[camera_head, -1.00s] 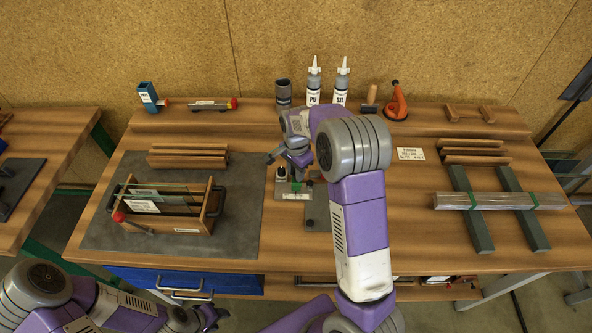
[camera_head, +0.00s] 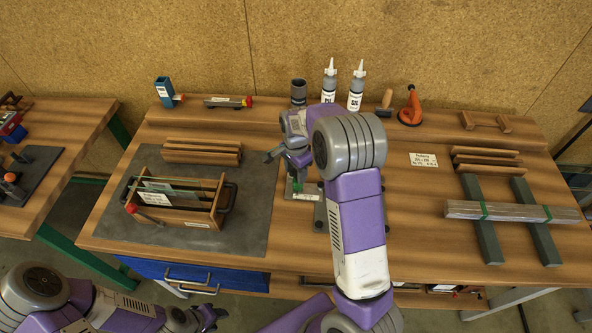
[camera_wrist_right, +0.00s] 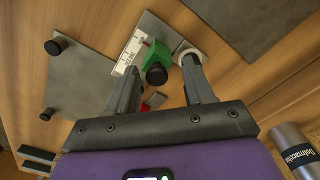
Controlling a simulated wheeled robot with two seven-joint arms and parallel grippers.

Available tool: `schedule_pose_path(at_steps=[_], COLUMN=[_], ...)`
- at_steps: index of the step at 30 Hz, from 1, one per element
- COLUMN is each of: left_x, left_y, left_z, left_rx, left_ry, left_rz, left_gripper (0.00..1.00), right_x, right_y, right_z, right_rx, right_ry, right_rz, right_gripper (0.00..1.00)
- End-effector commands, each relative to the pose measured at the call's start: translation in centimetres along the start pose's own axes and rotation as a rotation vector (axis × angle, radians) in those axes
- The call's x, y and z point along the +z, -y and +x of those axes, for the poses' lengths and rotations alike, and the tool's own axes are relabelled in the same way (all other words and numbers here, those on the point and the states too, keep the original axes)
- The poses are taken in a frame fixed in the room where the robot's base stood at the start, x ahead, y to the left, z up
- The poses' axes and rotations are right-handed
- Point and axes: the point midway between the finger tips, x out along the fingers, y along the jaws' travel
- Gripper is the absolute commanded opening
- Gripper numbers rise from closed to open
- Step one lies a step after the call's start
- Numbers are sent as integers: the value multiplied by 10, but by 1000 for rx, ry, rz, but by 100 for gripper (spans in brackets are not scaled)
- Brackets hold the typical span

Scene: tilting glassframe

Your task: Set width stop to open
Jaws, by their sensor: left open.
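The width stop shows in the right wrist view as a green block (camera_wrist_right: 157,58) with a black knob (camera_wrist_right: 156,73), on a grey metal plate beside a white scale strip (camera_wrist_right: 130,52). A small red mark is beside the scale. In the head view its green part (camera_head: 298,187) is small and partly hidden by my right arm. My right gripper (camera_wrist_right: 160,76) is open, its fingers spread to either side of the knob; contact is unclear. It also shows in the head view (camera_head: 284,160), above the plate. My left gripper (camera_head: 207,318) is open at the lower left, away from the bench.
A wooden rack (camera_head: 178,208) holding panes stands on a dark mat at left. Two white-tipped bottles (camera_head: 330,82) and an orange tool (camera_head: 411,106) stand at the back. Wood strips and grey bars (camera_head: 484,222) lie at right. A second bench (camera_head: 75,130) is at far left.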

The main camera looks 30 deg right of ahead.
Motion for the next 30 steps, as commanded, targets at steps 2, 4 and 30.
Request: schedule_pose_path(at_steps=[2, 4, 30], left_x=[0, 0, 0], left_y=[0, 0, -4], left_z=[0, 0, -11], left_rx=[0, 0, 0], left_ry=[0, 0, 0], left_rz=[0, 0, 0], left_gripper=[43, 43, 43], right_x=[-1, -1, 0], right_y=[0, -1, 0], right_z=[0, 0, -76], right_rx=[1, 2, 1], right_ry=[-1, -1, 0], right_rz=[1, 1, 0], right_gripper=[52, 52, 52])
